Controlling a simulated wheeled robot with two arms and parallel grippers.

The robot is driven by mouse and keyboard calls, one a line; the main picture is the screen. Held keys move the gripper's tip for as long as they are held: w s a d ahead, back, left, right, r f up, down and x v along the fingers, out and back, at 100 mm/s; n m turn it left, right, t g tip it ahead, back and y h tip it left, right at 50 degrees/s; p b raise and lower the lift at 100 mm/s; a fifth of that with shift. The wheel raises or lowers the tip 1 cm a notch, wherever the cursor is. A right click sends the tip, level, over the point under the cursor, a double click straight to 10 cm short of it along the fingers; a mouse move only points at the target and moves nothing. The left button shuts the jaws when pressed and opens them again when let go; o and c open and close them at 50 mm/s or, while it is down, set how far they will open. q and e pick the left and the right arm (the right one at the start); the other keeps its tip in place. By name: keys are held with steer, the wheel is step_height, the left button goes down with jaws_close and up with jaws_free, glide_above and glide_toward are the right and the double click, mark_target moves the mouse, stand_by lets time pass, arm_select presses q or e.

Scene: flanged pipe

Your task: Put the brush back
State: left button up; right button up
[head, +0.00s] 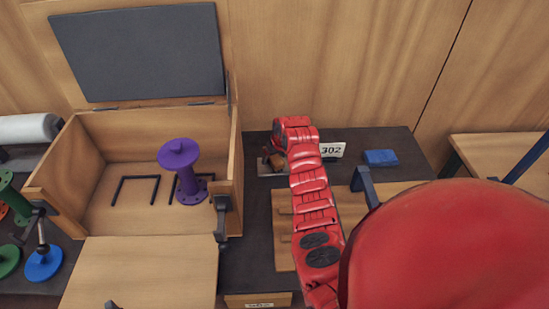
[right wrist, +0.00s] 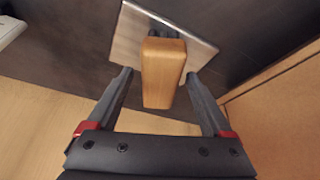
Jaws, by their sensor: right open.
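A wooden handle (right wrist: 163,72), apparently the brush's, stands out in the right wrist view from a pale metal plate (right wrist: 190,36). Dark parts show where handle and plate meet; bristles cannot be made out. My right gripper (right wrist: 158,76) is open, with one finger on each side of the handle; contact cannot be told. In the head view my right gripper (head: 268,156) is beyond the red arm, at the back of the dark bench, beside the brown handle (head: 284,160). The arm partly hides this spot. My left gripper is not in view.
An open wooden box (head: 48,190) at left holds a purple flanged pipe (head: 185,172). A "302" sign (head: 332,150) and a blue block (head: 380,157) lie right of the gripper. A wooden board (head: 283,232) lies under my arm. The wooden wall (head: 330,60) is close behind.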

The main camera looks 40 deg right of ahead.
steer(key=b+v, duration=0.2)
steer(key=v, duration=0.6)
steer(key=shift+s+r+b, duration=0.15)
steer(key=shift+r+b, duration=0.05)
steer(key=shift+b, duration=0.15)
steer(key=shift+p+v, duration=0.45)
steer(key=shift+v, duration=0.35)
steer(key=shift+s+a+r, duration=0.1)
steer(key=shift+s+r, duration=0.15)
steer(key=shift+r, duration=0.35)
steer(key=shift+f, duration=0.1)
